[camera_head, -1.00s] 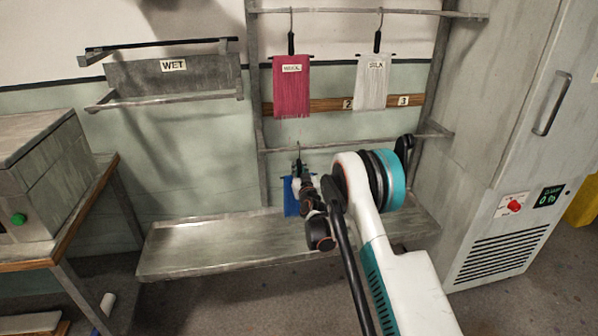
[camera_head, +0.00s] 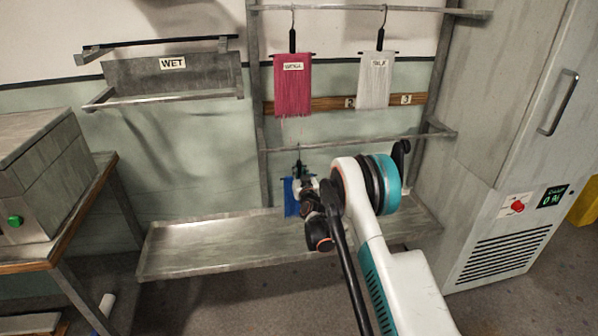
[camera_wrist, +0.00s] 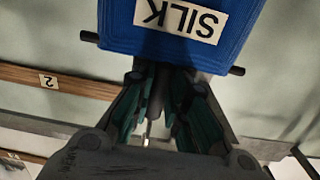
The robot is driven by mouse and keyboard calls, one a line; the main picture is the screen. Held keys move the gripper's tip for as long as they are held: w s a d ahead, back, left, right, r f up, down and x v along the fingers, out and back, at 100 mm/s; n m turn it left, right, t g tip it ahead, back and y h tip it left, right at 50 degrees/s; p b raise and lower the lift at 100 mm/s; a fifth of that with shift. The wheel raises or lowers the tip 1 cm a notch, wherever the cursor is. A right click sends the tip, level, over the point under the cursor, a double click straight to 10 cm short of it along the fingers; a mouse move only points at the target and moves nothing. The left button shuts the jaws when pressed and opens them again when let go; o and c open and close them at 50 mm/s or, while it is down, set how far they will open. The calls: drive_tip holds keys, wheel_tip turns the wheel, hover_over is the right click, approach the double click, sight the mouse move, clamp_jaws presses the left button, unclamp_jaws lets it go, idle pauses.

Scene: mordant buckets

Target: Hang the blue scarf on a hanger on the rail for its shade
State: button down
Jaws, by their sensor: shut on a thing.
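The blue scarf (camera_head: 291,197) hangs from a dark hanger (camera_head: 298,166), partly hidden behind my gripper (camera_head: 303,186) in the head view. In the wrist view, the blue scarf (camera_wrist: 118,32) carries a SILK label and the hanger's bar ends (camera_wrist: 90,37) stick out on both sides. My gripper (camera_wrist: 165,85) is shut on the hanger near its middle. The upper rail (camera_head: 350,11) holds two hangers with scarves. The lower rail (camera_head: 350,143) runs close above the held hanger. I cannot tell whether its hook touches that rail.
A crimson scarf (camera_head: 292,88) and a white scarf (camera_head: 376,85) hang on the upper rail. A wooden strip (camera_head: 330,105) with numbers runs behind them. A metal tray (camera_head: 200,245) lies below. A WET rack (camera_head: 165,80) is left, a grey cabinet (camera_head: 500,140) right.

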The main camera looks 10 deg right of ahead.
drive_tip(key=c, duration=1.5)
unclamp_jaws()
drive_tip(key=s, duration=1.2)
drive_tip(key=s+a+r+n+g+y, duration=0.1)
drive_tip(key=s+a+r+g, duration=0.15)
drive_tip(key=r, duration=1.05)
drive_tip(key=s+r+g, duration=0.3)
drive_tip(key=s+r, duration=0.6)
drive_tip(key=s, duration=0.3)
drive_tip(key=s+g, duration=0.1)
drive_tip(key=s, duration=1)
drive_tip(key=s+d+f+g, duration=0.1)
drive_tip(key=s+g, duration=0.1)
drive_tip(key=s, duration=0.9)
drive_tip(key=s+d+f+m+g+h, duration=0.1)
drive_tip(key=s+g, duration=0.1)
drive_tip(key=s, duration=1)
drive_tip(key=shift+s+d+g, duration=0.1)
drive_tip(key=shift+d+g, duration=0.15)
